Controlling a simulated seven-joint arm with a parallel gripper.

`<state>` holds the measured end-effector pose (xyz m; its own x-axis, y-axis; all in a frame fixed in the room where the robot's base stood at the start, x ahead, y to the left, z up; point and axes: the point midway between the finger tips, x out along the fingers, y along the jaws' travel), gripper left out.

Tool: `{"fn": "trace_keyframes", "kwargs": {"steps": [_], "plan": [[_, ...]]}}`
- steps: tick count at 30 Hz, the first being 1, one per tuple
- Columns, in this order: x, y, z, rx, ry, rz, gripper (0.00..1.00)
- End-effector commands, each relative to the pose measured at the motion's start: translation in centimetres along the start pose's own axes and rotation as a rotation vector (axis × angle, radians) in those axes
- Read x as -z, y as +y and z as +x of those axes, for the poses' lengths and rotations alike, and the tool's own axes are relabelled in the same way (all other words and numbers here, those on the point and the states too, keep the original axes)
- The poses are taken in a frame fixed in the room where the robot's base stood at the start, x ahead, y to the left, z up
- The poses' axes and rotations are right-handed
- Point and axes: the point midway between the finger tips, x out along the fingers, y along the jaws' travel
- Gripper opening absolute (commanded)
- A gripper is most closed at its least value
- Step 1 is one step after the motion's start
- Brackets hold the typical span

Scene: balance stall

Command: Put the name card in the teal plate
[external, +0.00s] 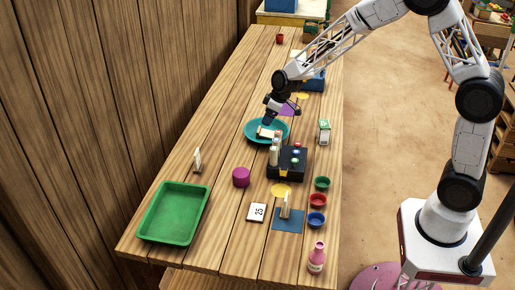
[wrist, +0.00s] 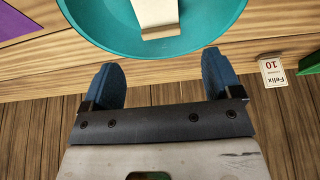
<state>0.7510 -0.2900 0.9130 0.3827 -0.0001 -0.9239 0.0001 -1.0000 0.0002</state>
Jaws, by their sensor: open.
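The teal plate (external: 250,135) stands near the middle of the table. It fills the top of the wrist view (wrist: 98,32). A cream, folded card-like piece (wrist: 157,14) lies inside it, also seen in the external view (external: 266,133). It looks like the name card, but I can read no writing on it. My gripper (external: 268,121) is just above the plate's wall-side part. In the wrist view my gripper (wrist: 163,80) has its blue fingertips wide apart with nothing between them, at the plate's rim.
A standing card (external: 197,159) is near the wall; a card reading Felix 10 (wrist: 273,72) shows in the wrist view. A green tray (external: 150,236), purple cylinder (external: 241,177) and black box with bottles (external: 288,165) stand nearer the camera. A blue mat (external: 288,224) holds another upright piece.

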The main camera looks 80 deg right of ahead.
Motion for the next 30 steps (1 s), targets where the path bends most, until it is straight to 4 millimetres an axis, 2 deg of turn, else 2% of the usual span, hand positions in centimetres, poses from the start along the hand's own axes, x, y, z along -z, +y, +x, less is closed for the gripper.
{"fn": "trace_keyframes", "kwargs": {"steps": [5, 11, 19, 30], "plan": [[0.0, -0.2, -0.3, 0.001, 0.000, -0.001, 0.85], [0.0, -1.9, -2.4, 0.009, -0.001, -0.005, 0.85], [-1.1, -6.9, -8.3, 0.033, -0.014, -0.010, 0.85], [-4.8, -14.2, -17.1, 0.058, -0.045, -0.016, 0.85]]}}
